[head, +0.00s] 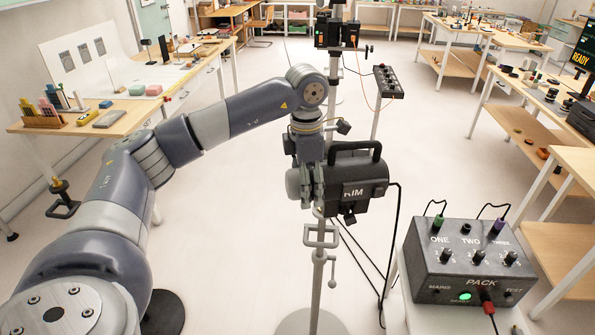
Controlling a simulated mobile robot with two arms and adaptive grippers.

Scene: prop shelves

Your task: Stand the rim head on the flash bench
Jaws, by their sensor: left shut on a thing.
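The rim head (362,188) is a dark box-shaped lamp head with a black handle on top and "RIM" lettering on its side, partly covered by my gripper. My left gripper (313,188) is shut on it at its left side. A metal stand with a clamp (320,238) rises just below the head; I cannot tell whether the two touch. A black cable hangs from the head's right side towards the floor. No bench carries a readable flash label, so I cannot tell which is the flash bench. My right gripper is not in view.
A power pack (465,262) marked ONE, TWO, THREE stands at the front right, with plugs in ONE and THREE and a green light. A bench (150,112) with small items is at left. Another stand (338,75) is behind. Several benches line the right. The middle floor is open.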

